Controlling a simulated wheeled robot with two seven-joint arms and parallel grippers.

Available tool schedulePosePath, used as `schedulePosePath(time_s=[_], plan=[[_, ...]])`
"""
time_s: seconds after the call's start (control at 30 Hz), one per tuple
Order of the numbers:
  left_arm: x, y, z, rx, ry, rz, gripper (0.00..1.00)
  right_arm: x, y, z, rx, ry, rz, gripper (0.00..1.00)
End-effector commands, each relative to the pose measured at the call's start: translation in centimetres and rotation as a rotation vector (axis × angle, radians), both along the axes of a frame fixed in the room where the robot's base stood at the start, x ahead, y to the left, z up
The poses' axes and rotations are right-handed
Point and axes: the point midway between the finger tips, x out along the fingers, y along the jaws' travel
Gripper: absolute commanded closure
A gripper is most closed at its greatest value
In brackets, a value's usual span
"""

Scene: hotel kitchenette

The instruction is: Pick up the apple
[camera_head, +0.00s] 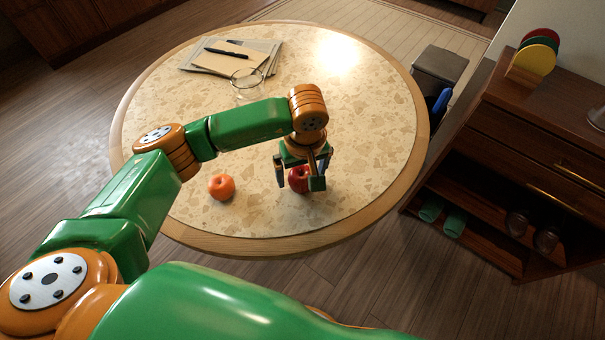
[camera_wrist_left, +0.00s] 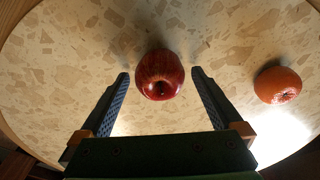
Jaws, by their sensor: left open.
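A red apple (camera_head: 297,181) sits on the round speckled table (camera_head: 375,150), near its front edge. My left gripper (camera_head: 300,182) is just above it and partly hides it in the head view. In the left wrist view the apple (camera_wrist_left: 160,75) lies between the tips of the open fingers (camera_wrist_left: 160,80), with a visible gap on each side. I cannot tell how far the fingertips are above the table. My right gripper is in neither view.
An orange fruit (camera_head: 221,187) sits on the table to the left of the apple. A glass (camera_head: 246,84) and papers with a pen (camera_head: 228,53) are at the back. A dark wooden cabinet (camera_head: 530,150) and a bin (camera_head: 438,72) stand right of the table. The table's right side is clear.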

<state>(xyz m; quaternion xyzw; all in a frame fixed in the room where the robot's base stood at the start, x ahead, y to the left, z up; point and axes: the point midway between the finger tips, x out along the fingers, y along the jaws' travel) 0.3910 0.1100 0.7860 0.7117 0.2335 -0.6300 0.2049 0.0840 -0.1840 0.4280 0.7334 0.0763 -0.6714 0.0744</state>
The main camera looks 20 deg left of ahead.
Motion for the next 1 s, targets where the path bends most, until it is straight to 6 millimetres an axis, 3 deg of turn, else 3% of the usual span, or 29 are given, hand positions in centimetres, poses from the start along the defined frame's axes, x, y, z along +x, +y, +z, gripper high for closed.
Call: schedulePosePath(time_s=[0.13, 0.43, 0.77, 0.9, 1.0], plan=[[0.0, 0.0, 0.0, -0.001, 0.000, 0.000, 0.03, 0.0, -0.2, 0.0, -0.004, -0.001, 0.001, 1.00], [0.0, 0.0, 0.0, -0.002, 0.001, 0.001, 0.84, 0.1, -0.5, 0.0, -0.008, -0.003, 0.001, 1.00], [0.1, -0.1, 0.6, -0.003, -0.001, 0.002, 0.84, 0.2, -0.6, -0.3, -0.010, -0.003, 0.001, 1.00], [0.2, -0.1, 2.9, -0.003, -0.007, 0.001, 0.84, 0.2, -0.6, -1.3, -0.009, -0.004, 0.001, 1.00], [-1.7, 1.2, 5.6, -0.003, -0.007, 0.000, 0.85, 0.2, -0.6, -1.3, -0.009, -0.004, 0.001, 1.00]])
